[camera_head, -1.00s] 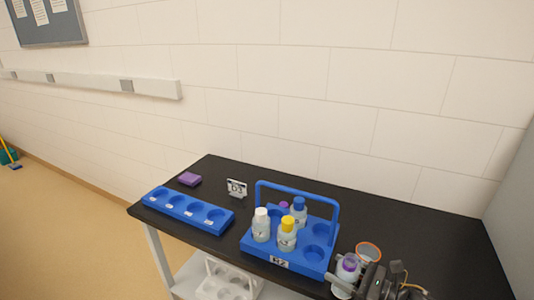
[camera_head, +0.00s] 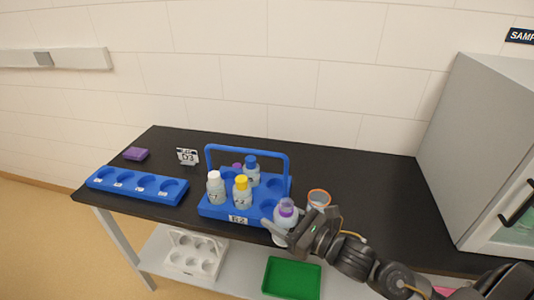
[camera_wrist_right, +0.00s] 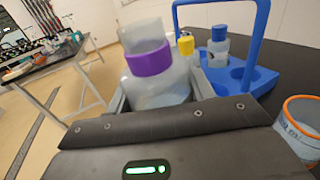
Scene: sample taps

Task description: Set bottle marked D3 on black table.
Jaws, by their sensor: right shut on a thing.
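My right gripper (camera_head: 287,231) is shut on a clear bottle with a purple neck band (camera_head: 286,214), at the front right of the blue carrier. The bottle shows large between the fingers in the right wrist view (camera_wrist_right: 155,75), tilted there; no mark on it is readable. My left gripper is not in view.
The blue handled carrier, labelled R2 or similar (camera_head: 212,211), holds several bottles with white, yellow and blue caps. A grey cabinet (camera_head: 440,150) stands right.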

